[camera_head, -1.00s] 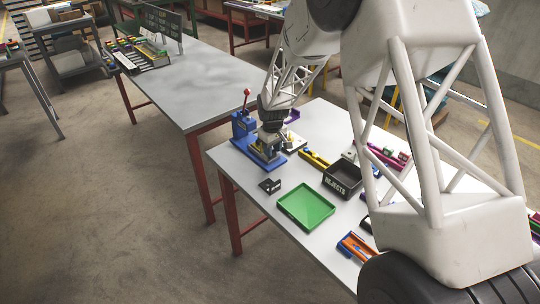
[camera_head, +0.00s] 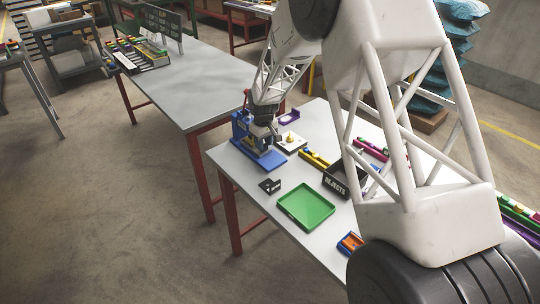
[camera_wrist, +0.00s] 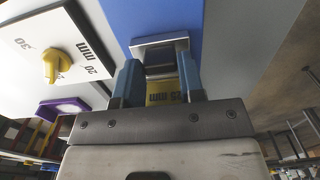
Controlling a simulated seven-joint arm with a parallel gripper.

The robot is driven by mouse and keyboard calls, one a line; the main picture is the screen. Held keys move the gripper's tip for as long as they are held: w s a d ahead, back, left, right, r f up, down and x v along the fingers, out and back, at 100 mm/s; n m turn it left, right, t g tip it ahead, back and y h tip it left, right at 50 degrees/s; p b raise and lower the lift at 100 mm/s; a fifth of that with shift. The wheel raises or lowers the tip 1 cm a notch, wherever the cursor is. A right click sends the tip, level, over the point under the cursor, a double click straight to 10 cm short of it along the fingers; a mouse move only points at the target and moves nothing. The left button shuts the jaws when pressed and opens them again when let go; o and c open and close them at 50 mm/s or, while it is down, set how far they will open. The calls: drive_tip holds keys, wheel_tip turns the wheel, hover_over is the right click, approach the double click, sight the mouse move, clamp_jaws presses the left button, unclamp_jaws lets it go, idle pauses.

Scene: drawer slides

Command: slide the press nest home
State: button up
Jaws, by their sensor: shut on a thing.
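The blue press (camera_head: 240,124) stands at the far left corner of the near table, with its blue base (camera_head: 268,163) extending forward. My gripper (camera_head: 264,143) is low over that base, close to the press column. In the wrist view, the blue fingers of my gripper (camera_wrist: 159,82) are shut on the press nest (camera_wrist: 160,66), a dark piece beside a silver plate. A yellow part marked "25 mm" (camera_wrist: 163,92) shows between the fingers. The gripper body hides the lower part of the nest, and I cannot tell how far in it sits.
A white dial plate with a yellow knob (camera_wrist: 55,63) lies beside the press base. A green tray (camera_head: 306,207), a small black bracket (camera_head: 270,186), a yellow piece (camera_head: 314,159) and a black REJECTS bin (camera_head: 336,184) are nearer me. The table's left edge is close to the press.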

drive_tip(key=shift+w+a, duration=0.3)
drive_tip(key=shift+a, duration=0.05)
drive_tip(key=o, duration=0.8)
drive_tip(key=shift+o, duration=0.2)
drive_tip(key=shift+r, duration=0.1)
drive_tip(key=shift+r, duration=2.9)
drive_tip(key=shift+r, duration=0.1)
wheel_tip(320, 180, up, 8)
drive_tip(key=shift+s+d, duration=0.1)
